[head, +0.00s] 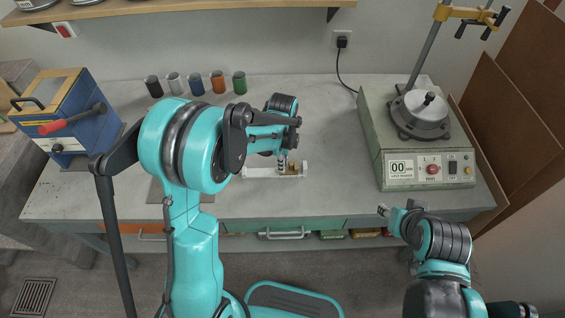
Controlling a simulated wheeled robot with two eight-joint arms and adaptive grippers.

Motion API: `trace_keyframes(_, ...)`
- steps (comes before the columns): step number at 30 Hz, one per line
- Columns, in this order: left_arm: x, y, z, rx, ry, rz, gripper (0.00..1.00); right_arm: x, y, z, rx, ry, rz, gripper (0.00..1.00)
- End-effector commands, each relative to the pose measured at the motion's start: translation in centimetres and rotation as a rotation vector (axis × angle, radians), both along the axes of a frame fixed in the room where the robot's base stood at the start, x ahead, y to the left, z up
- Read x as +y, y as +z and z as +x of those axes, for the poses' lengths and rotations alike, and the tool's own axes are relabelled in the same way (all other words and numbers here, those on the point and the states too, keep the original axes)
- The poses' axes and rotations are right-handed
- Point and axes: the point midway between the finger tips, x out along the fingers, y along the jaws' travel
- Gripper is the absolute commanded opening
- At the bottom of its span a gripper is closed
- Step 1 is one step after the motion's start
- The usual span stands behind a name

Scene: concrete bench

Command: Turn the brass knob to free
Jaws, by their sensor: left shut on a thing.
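A small pale fixture (260,172) lies on the bench in front of my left arm. A bit of brass, the knob (294,169), shows at its right part. My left gripper (283,163) points down at the fixture and is shut on the brass knob; the fingers and my arm hide much of it. I cannot read any mark on the fixture or the knob's angle. My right gripper (384,210) hangs at the bench's front edge, away from the fixture and with nothing seen in it. Its fingers are too small to tell open from shut.
Several coloured cups (197,84) stand in a row at the back. A blue box with a red-handled lever (68,118) stands at the left. A green machine (421,150) with a round top and display stands at the right. The bench (330,110) is clear between.

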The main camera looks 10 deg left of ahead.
Motion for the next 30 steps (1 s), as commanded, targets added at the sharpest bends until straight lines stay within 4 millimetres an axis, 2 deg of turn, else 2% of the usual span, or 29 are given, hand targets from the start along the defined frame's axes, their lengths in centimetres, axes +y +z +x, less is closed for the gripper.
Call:
trace_keyframes(18,0.02,-0.02,0.03,0.000,0.487,0.000,0.00,0.00,-0.21,0.00,0.000,0.000,0.000,0.40)
trace_keyframes(30,0.03,-0.01,0.05,0.000,0.627,0.000,0.00,0.00,-0.24,0.00,0.000,0.000,0.000,0.40)
